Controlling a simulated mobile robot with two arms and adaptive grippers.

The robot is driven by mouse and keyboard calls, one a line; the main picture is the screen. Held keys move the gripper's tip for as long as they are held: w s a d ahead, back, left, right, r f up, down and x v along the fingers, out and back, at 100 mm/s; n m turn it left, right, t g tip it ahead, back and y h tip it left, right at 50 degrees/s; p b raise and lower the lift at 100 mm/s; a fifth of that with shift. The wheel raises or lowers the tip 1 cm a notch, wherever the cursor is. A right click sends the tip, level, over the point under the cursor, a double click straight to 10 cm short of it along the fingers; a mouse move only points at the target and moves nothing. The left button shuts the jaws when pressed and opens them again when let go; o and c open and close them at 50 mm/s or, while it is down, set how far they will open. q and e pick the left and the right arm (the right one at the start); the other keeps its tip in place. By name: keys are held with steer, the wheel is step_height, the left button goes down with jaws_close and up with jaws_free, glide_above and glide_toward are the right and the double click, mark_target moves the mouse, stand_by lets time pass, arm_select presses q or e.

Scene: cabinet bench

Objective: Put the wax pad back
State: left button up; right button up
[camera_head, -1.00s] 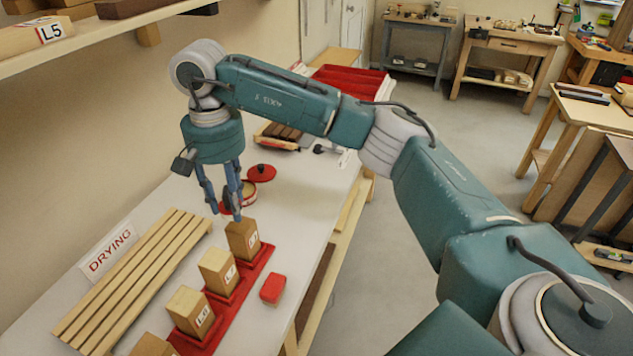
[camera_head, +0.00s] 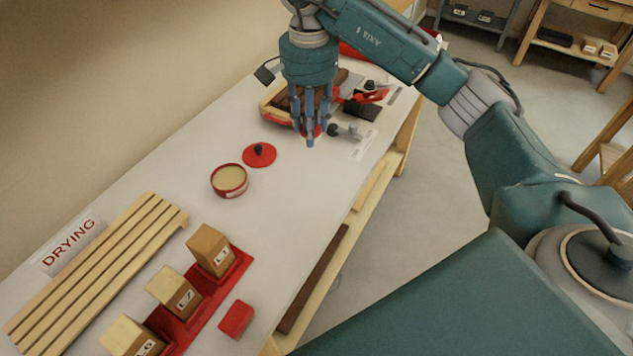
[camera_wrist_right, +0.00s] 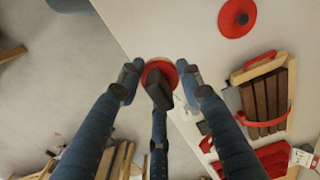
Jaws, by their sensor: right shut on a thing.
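The wax pad looks like a red disc with a dark handle; it shows between the fingers in the wrist view (camera_wrist_right: 158,80). My right gripper (camera_head: 310,130) is shut on it, with the fingers around the handle. In the head view only a bit of red shows behind the fingers. The gripper points down over the far part of the bench, in front of a wooden tray (camera_head: 272,115); its height above the bench is hard to tell. The round wax tin (camera_head: 229,180) stands open, and its red lid (camera_head: 259,155) lies beside it. My left gripper is out of view.
A slatted drying rack (camera_head: 100,270) and a red holder with wooden blocks (camera_head: 212,250) stand at the near end. A small red block (camera_head: 236,319) lies beside the holder. Dark and red tools (camera_head: 360,105) lie right of the gripper. The bench is clear between lid and gripper.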

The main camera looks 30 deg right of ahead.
steer(key=p, duration=0.4)
glide_above(311, 194)
step_height(311, 194, down, 14)
steer(key=shift+s+r, duration=0.1)
steer(key=shift+f, duration=0.7)
step_height(311, 194, down, 4)
steer(key=shift+p, duration=0.65)
steer(key=shift+f, duration=0.15)
steer(key=o, duration=1)
